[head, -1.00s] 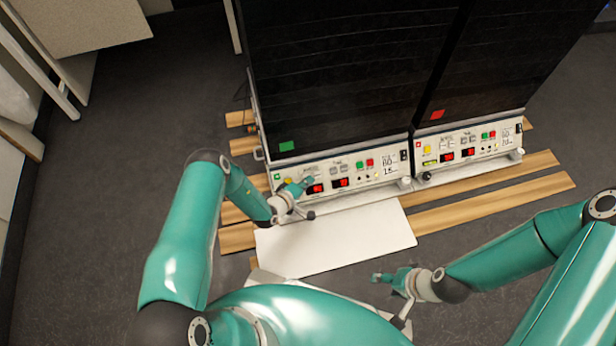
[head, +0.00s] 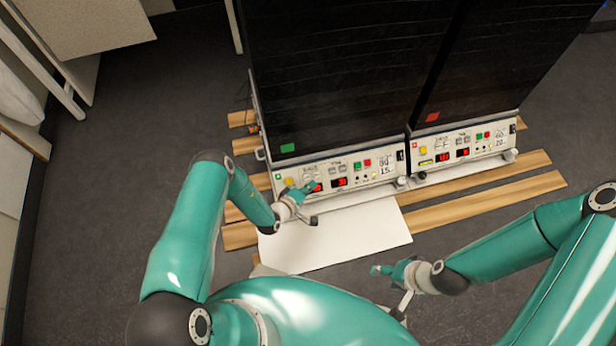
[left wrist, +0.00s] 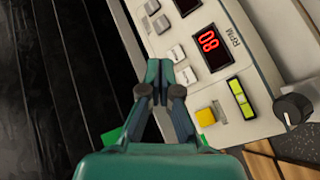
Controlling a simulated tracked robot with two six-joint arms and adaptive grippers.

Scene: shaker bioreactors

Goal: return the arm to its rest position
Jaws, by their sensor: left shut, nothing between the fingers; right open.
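My left gripper (head: 309,188) is shut and empty. In the head view it overlaps the front control panel (head: 375,172) of the left bioreactor, near its red displays. I cannot tell whether the fingertips touch the panel. My right gripper (head: 379,270) is open and empty, low in front of the machines.
The left bioreactor's dark door (head: 340,75) bears a green mark; the right bioreactor's door (head: 490,65) bears a red one. Wooden planks (head: 485,203) and a white board (head: 330,238) lie before them. Dark floor (head: 125,150) is clear at left. Pale furniture (head: 95,28) stands upper left.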

